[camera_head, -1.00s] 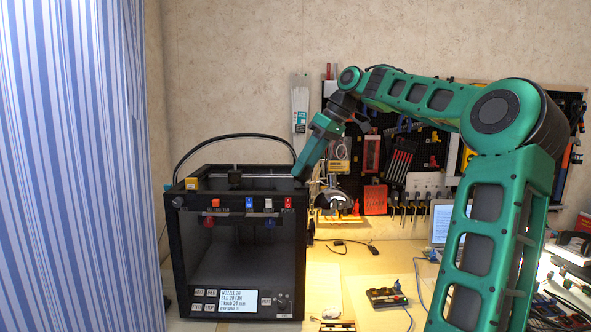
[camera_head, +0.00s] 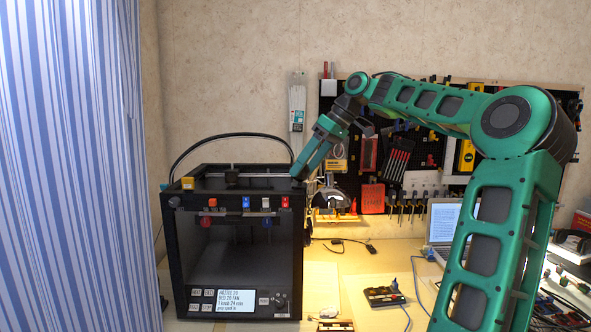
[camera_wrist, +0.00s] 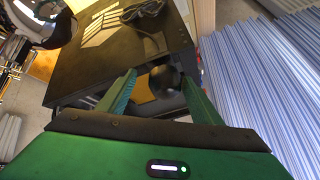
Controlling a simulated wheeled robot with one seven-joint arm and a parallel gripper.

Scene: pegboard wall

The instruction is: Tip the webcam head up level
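A dark rounded thing, likely the webcam head (camera_wrist: 165,81), shows between my fingers in the wrist view. Its lens and its tilt cannot be made out. My gripper (camera_wrist: 158,92) is open, with one green finger on each side of it and a gap visible at least on the left. In the head view my gripper (camera_head: 298,177) points down and left to the top right corner of the black 3D printer (camera_head: 294,250). The webcam is too small or hidden to tell there.
A pegboard (camera_head: 435,150) with tools hangs behind my arm. A laptop (camera_head: 441,226) and small parts lie on the workbench (camera_head: 350,290) right of the printer. A striped blue curtain (camera_head: 70,160) hangs at the left. A black cable (camera_head: 205,141) arches above the printer.

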